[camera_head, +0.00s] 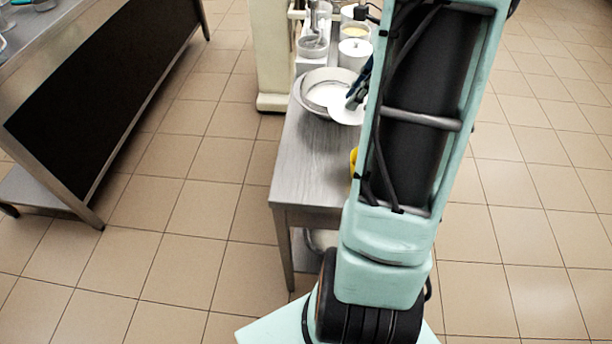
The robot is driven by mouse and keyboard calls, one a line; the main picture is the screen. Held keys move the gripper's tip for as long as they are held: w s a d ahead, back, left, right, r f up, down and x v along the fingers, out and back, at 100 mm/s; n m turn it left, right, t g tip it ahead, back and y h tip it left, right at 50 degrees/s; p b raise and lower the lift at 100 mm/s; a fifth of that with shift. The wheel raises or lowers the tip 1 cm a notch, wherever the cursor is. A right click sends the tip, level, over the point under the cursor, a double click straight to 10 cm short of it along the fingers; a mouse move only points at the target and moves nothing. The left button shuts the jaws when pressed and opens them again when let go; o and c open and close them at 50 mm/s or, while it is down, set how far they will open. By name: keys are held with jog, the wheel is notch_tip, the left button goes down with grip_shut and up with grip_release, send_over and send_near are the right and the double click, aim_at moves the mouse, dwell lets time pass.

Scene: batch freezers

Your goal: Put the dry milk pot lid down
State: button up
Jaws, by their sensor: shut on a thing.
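A round white lid (343,112) is at the near right side of a wide pale pot (303,98), overlapping its rim in the picture. The pot holds something white and stands on the grey metal table (300,165). My gripper (353,101) is shut on the lid, at its upper right part. The gripper is small in view and partly hidden behind my arm. I cannot tell whether the lid touches the pot's rim or the table.
Behind the pot stand a white lidded pot (354,54), a pot with yellowish content (355,32) and a clear container (312,46). A yellow thing (354,160) is partly hidden by my arm. The table's near left part is bare. Another metal counter (60,45) stands at left.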

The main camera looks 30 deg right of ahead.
jog(key=a+f, duration=0.2)
jog(key=a, duration=0.2)
jog(key=s+a+f+b, duration=0.1)
jog(key=a+f, duration=0.2)
jog(key=a, duration=0.1)
jog(key=s+a+f, duration=0.1)
jog(key=a+f, duration=0.2)
jog(key=a, duration=0.1)
jog(key=shift+s+f+b, duration=0.1)
jog(key=shift+s+b, duration=0.1)
jog(key=shift+b, duration=0.15)
jog(key=shift+s+a+f, duration=0.1)
jog(key=shift+a+f, duration=0.45)
jog(key=shift+f, duration=0.15)
jog(key=f, duration=0.1)
jog(key=f+b, duration=0.1)
jog(key=shift+s+a+f, duration=0.1)
jog(key=shift+a+f, duration=0.1)
jog(key=shift+f, duration=0.4)
jog(key=shift+f, duration=0.2)
jog(key=o, duration=0.8)
